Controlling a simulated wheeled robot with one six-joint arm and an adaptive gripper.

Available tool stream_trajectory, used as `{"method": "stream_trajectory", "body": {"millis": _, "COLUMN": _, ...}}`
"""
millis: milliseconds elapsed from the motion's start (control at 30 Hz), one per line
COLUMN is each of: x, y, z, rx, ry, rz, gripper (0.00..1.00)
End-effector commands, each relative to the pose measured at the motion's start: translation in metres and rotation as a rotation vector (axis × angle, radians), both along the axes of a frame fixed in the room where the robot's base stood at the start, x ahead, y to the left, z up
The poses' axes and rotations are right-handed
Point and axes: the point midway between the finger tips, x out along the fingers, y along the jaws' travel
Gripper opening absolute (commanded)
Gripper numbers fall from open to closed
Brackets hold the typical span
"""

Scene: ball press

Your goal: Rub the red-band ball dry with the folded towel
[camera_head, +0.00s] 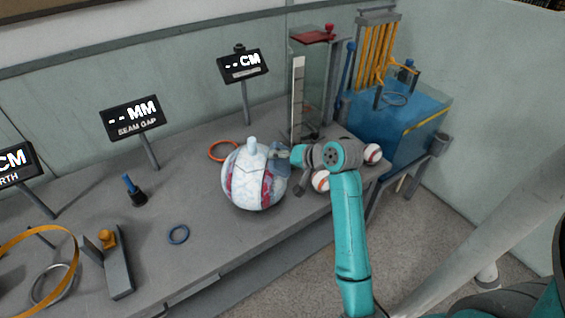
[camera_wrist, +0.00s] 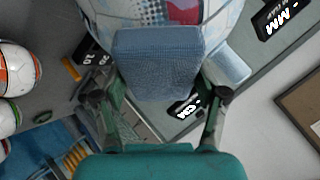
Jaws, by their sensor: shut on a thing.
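My gripper (camera_wrist: 155,98) is shut on the folded blue towel (camera_wrist: 154,62), which fills the middle of the wrist view. In the head view the towel (camera_head: 281,160) is a small blue-grey patch at the right side of a large white rounded body (camera_head: 256,182) with dark red patches and a knob on top. The towel seems to touch this body, but contact is not clear. White balls with reddish marks sit right of it, one (camera_head: 320,181) partly behind my arm and one (camera_head: 372,153) beyond. The wrist view shows a ball with an orange-red band (camera_wrist: 17,70) at left.
A blue water tank (camera_head: 415,125) stands at the table's right end, beside a clear upright column (camera_head: 318,85). Display signs (camera_head: 135,117) line the back.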

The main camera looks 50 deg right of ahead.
Motion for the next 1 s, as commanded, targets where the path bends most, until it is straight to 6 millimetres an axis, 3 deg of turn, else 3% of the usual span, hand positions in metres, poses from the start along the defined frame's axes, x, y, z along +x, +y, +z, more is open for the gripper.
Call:
{"method": "stream_trajectory", "body": {"millis": 267, "x": 0.002, "y": -0.006, "z": 0.000, "rx": 0.000, "ry": 0.001, "rz": -0.001, "gripper": 0.38}}
{"method": "stream_trajectory", "body": {"millis": 1000, "x": -0.010, "y": 0.021, "z": 0.000, "rx": -0.001, "ry": 0.000, "rz": -0.001, "gripper": 0.38}}
